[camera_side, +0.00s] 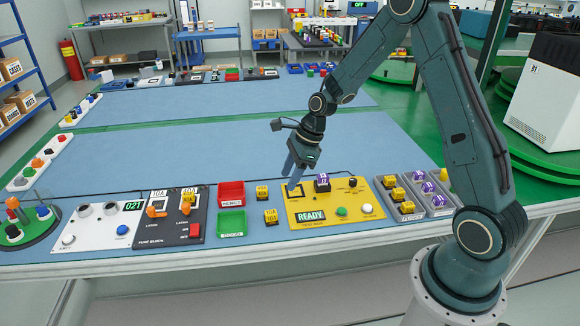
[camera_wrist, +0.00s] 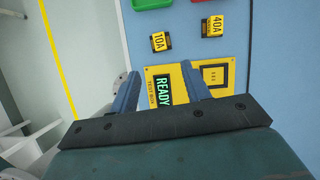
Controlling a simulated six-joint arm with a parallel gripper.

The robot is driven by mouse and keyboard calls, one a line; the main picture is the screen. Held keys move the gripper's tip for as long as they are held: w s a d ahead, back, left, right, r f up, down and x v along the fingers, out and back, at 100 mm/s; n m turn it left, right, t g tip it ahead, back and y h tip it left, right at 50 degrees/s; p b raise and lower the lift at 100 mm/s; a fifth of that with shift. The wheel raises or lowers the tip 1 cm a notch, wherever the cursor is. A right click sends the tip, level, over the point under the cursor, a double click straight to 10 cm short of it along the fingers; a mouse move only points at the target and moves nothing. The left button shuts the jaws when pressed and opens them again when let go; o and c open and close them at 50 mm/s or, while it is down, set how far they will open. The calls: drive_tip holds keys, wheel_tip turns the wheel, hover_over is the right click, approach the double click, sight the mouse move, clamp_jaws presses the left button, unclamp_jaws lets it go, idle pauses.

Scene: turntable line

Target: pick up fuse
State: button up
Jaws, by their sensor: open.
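Two loose yellow fuses with black markings lie on the blue mat, left of the yellow test panel. The fuse marked 10A (camera_side: 271,216) is nearer the front edge; it also shows in the wrist view (camera_wrist: 160,41). The fuse marked 40A (camera_side: 262,192) lies behind it, also in the wrist view (camera_wrist: 211,25). My gripper (camera_side: 292,180) is open and empty above the left part of the yellow test panel (camera_side: 305,202), pointing down. Both fuses lie beyond its fingers (camera_wrist: 193,75) in the wrist view, not between them.
Red (camera_side: 231,193) and green (camera_side: 231,223) bins stand left of the fuses, then the black fuse block (camera_side: 174,228). A purple piece (camera_side: 322,183) stands on the test panel. Grey trays (camera_side: 401,198) of yellow and purple pieces stand right. The mat behind is clear.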

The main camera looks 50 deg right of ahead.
hover_over(272, 212)
drive_tip(key=s+d, duration=0.2)
drive_tip(key=shift+w+a+f, duration=0.1)
drive_tip(key=shift+f, duration=1.75)
drive_tip(key=shift+w+f, duration=0.1)
drive_tip(key=shift+f, duration=1.7)
drive_tip(key=shift+x, duration=2.6)
drive_tip(key=shift+c, duration=0.5)
clamp_jaws()
